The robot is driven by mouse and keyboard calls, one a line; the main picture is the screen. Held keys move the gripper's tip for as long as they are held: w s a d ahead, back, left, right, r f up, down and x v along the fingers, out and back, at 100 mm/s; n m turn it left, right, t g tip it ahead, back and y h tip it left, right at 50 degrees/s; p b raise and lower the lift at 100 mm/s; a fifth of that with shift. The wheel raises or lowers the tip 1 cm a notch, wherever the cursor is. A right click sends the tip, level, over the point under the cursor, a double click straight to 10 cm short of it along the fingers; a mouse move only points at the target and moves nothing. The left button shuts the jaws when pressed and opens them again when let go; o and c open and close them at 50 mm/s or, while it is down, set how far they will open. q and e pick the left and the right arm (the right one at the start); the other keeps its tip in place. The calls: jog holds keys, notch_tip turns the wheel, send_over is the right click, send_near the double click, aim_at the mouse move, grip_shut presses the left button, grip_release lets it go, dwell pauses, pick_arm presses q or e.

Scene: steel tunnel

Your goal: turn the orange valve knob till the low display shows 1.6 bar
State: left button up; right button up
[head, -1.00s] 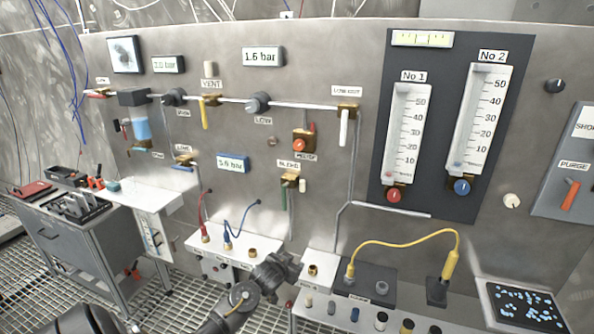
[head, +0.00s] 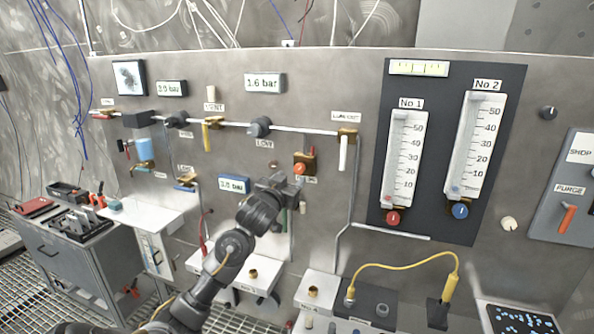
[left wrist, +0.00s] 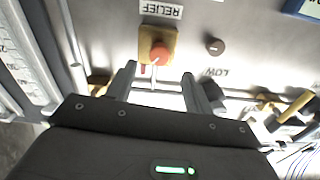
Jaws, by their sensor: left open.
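The orange valve knob (head: 299,169) sits on a brass block on the steel wall, right of the middle pipework. In the left wrist view the orange knob (left wrist: 160,52) is under an upside-down RELIEF label, with a thin pale pointer below it. My left gripper (head: 284,180) is just left of and below the knob. In the left wrist view its open fingers (left wrist: 158,72) point at the knob, which shows in line with the gap; no contact is visible. The display above the LOW regulator (head: 265,83) appears to read 1.6 bar. My right gripper is out of view.
The grey LOW regulator (head: 260,127) and a white-handled valve (head: 343,152) sit near the knob. A blue-framed display (head: 233,185) is close left of my gripper. A bench with a yellow cable (head: 405,264) stands below right.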

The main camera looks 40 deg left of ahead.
aim_at(298, 171)
pick_arm(q)
jog(key=p+x, duration=0.1)
jog(key=x, duration=0.4)
jog(key=shift+w+a, duration=0.1)
jog(key=shift+w, duration=0.25)
jog(key=shift+w+a+p, duration=0.15)
jog(key=shift+w+p, duration=0.2)
jog(key=shift+w, duration=0.1)
jog(key=c, duration=1)
jog(key=shift+o, duration=0.2)
jog(key=shift+m, duration=1)
jog(key=o, duration=1)
jog(key=shift+c, duration=0.2)
